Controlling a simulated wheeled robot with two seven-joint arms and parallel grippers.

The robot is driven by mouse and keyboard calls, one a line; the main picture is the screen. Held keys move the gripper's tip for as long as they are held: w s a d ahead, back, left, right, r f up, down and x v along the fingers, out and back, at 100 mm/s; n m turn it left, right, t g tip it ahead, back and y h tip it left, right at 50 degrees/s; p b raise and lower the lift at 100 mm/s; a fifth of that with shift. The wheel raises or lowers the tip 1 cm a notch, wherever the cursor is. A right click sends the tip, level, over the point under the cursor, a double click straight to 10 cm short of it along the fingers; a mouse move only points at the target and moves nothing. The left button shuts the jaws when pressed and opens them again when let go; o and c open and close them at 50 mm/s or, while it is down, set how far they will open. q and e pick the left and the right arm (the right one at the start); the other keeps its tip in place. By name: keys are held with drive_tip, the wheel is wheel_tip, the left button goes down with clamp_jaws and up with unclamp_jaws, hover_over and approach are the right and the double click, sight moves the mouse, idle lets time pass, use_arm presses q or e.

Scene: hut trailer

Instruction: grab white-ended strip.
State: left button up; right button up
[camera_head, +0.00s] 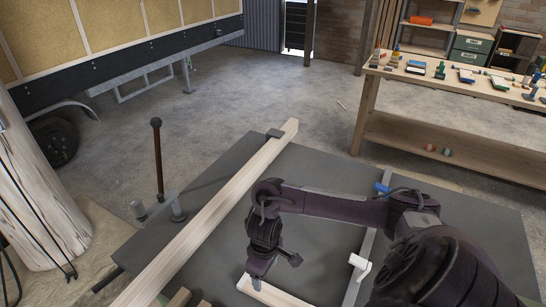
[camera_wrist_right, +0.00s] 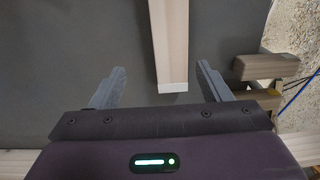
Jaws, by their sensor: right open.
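The white-ended strip (camera_wrist_right: 169,40) is a pale wooden strip in the right wrist view. It comes down from the top edge, and its white end (camera_wrist_right: 172,87) lies between my right gripper's fingers with a gap on each side. My right gripper (camera_wrist_right: 161,70) is open and empty. My left gripper is not in view.
A long wooden beam (camera_head: 215,213) lies along the left of the dark table (camera_head: 318,170). A grey bar with a blue clamp (camera_head: 382,187) and a white piece (camera_head: 360,266) is on the right. A workbench (camera_head: 445,82) with tools stands behind.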

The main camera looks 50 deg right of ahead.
sight(265, 291)
drive_tip(key=shift+s+a+f, duration=0.15)
drive_tip(key=shift+s+f, duration=0.1)
drive_tip(key=shift+s+a+f, duration=0.4)
drive_tip(key=shift+a+f, duration=0.05)
drive_tip(key=shift+f, duration=0.2)
drive_tip(key=shift+a+f, duration=0.2)
drive_tip(key=shift+f, duration=0.9)
wheel_tip(265, 291, down, 2)
drive_tip(key=shift+w+f, duration=0.1)
drive_tip(key=shift+f, duration=0.4)
drive_tip(key=c, duration=1.1)
use_arm(q)
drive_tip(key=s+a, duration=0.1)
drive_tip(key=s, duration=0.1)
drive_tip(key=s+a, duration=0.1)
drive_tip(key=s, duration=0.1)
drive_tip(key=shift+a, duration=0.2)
drive_tip(key=shift+p, duration=0.3)
use_arm(e)
drive_tip(key=shift+r, duration=0.15)
